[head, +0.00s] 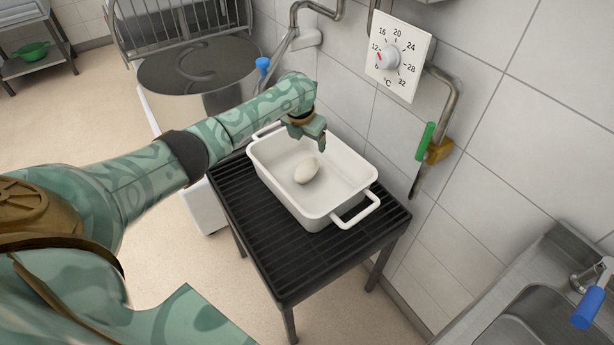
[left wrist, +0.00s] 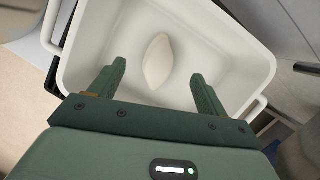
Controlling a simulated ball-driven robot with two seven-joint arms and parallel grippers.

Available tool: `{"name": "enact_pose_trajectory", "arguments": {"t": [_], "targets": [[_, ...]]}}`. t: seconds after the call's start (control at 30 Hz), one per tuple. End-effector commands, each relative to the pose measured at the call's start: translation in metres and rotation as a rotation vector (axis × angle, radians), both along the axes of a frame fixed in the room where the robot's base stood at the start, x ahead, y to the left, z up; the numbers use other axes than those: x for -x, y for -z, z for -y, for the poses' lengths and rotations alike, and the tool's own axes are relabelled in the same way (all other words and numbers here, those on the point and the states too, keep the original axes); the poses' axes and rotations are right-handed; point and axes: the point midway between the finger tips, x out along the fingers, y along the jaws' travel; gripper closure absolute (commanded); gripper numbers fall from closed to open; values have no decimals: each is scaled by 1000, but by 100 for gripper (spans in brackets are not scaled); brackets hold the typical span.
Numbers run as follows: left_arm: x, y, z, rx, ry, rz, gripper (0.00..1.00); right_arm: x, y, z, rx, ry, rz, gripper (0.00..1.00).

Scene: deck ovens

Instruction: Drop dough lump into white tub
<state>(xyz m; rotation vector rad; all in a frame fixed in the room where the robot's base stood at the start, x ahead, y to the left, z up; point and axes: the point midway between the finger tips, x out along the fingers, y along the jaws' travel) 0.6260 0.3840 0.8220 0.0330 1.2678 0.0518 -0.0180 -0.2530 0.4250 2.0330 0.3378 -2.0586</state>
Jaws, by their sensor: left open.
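The white tub (head: 345,205) stands on a black slatted table, with a handle at each end. The pale, oval dough lump (head: 306,171) lies inside it on the floor of the tub. My left gripper (head: 322,143) is over the tub, just beyond the lump in the head view. In the left wrist view the gripper (left wrist: 157,80) is open, its two fingers apart. The lump (left wrist: 158,61) shows beyond and between the fingers, and nothing is held. The tub's rim (left wrist: 264,62) surrounds it there. My right gripper is not in view.
The black slatted table (head: 270,255) has a bare strip around the tub. A tiled wall with a temperature dial (head: 390,57) and pipes runs close behind it. A steel sink (head: 540,315) is at lower right, and a large round metal vessel (head: 195,72) at upper left.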

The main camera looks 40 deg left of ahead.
Motion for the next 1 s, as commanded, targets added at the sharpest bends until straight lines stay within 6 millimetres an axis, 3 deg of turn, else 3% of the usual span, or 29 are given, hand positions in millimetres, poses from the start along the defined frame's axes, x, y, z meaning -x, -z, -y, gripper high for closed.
{"name": "enact_pose_trajectory", "arguments": {"t": [0.17, 0.6, 0.8, 1.0], "targets": [[4, -21, 1, 0, 1, 5, 24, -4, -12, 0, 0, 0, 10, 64], [37, -130, 7, -2, 2, 7, 24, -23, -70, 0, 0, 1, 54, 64], [46, -153, 8, -1, 0, 3, 24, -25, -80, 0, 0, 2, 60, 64], [48, -156, 9, 1, 0, 1, 24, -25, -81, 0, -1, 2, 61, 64]]}}
